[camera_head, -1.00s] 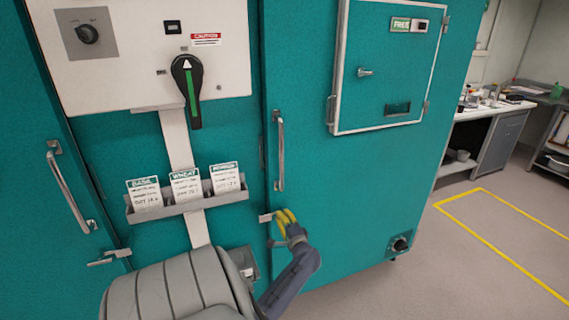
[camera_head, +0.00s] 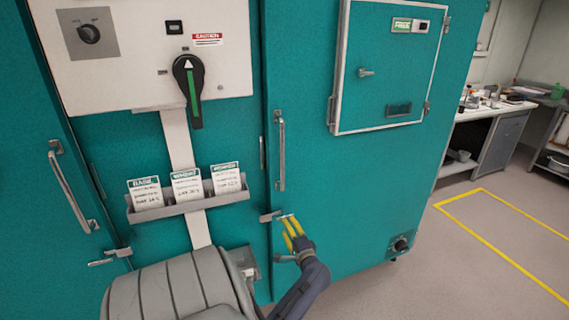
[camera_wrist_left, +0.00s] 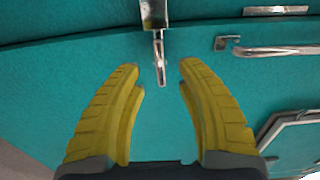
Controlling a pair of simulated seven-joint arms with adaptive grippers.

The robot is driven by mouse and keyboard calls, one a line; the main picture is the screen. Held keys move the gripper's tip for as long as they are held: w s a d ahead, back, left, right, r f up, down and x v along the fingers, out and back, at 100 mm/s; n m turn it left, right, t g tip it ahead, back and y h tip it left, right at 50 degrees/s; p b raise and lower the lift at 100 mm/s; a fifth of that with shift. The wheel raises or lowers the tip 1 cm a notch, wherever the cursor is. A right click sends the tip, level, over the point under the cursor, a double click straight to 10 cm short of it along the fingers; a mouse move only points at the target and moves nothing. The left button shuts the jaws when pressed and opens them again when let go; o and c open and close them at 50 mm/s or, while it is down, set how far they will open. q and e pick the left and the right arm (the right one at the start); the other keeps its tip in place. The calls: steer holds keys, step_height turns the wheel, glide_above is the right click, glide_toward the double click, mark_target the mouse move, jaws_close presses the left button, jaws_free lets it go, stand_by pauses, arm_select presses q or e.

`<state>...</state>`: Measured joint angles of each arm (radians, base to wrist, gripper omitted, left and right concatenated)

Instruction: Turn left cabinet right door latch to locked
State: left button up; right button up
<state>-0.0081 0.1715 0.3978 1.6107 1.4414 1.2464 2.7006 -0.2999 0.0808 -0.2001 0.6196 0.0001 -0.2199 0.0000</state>
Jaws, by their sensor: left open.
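A metal door latch (camera_head: 268,216) sits at the left edge of the right-hand teal door, below its long handle. Its lever points right, roughly level, across the door. My left gripper (camera_head: 288,222) is open, with yellow fingers at the lever's right end. In the left wrist view the latch (camera_wrist_left: 155,15) is at the top centre. Its lever tip reaches toward the gap between the fingertips (camera_wrist_left: 159,66), with teal showing on both sides. I cannot tell whether a finger touches it. Another latch (camera_head: 108,257) is on the left door. My right gripper is not in view.
The vertical door handle (camera_head: 281,155) is above the latch, and a framed hatch (camera_head: 388,70) is up and right. A card holder (camera_head: 188,207) and a switch panel (camera_head: 150,60) with a black rotary handle (camera_head: 188,88) are left. The floor to the right is open.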

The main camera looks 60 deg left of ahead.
arm_select(q)
steer(key=shift+s+d, duration=0.2)
steer(key=shift+d, duration=1.15)
steer(key=shift+s+d, duration=0.2)
steer(key=shift+d, duration=1.15)
